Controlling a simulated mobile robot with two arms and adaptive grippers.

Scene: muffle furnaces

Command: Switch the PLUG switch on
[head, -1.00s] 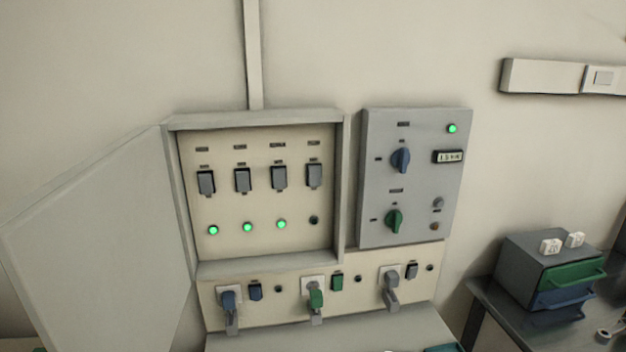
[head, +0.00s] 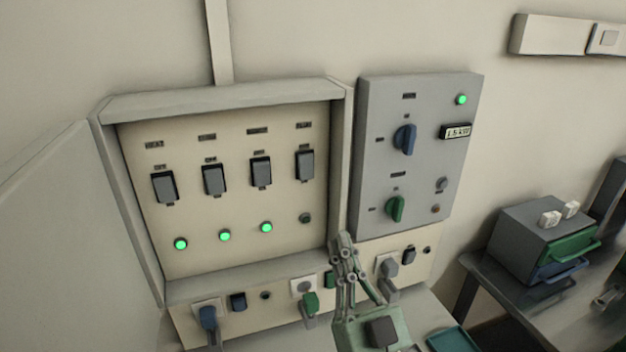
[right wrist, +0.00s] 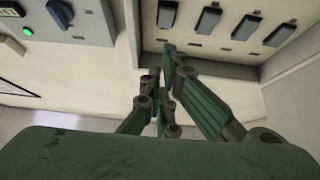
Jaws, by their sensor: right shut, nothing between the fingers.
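The open breaker box (head: 222,95) holds a row of dark rocker switches under small labels that I cannot read surely. The rightmost switch (head: 305,165) has a dark lamp (head: 305,218) below it; the lamps under the others glow green. I cannot confirm by label which one is PLUG. My right gripper (head: 343,240) is shut and empty, its fingertips in front of the box's lower right corner, below and right of the rightmost switch. In the right wrist view the fingers (right wrist: 168,60) point toward the switch row (right wrist: 208,20). My left gripper is out of view.
A grey control panel (head: 425,110) with blue and green knobs is right of the box. Sockets with plugs (head: 208,318) run below it. The box's open door (head: 45,230) fills the left side. A drawer unit (head: 530,240) stands on the dark table at right.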

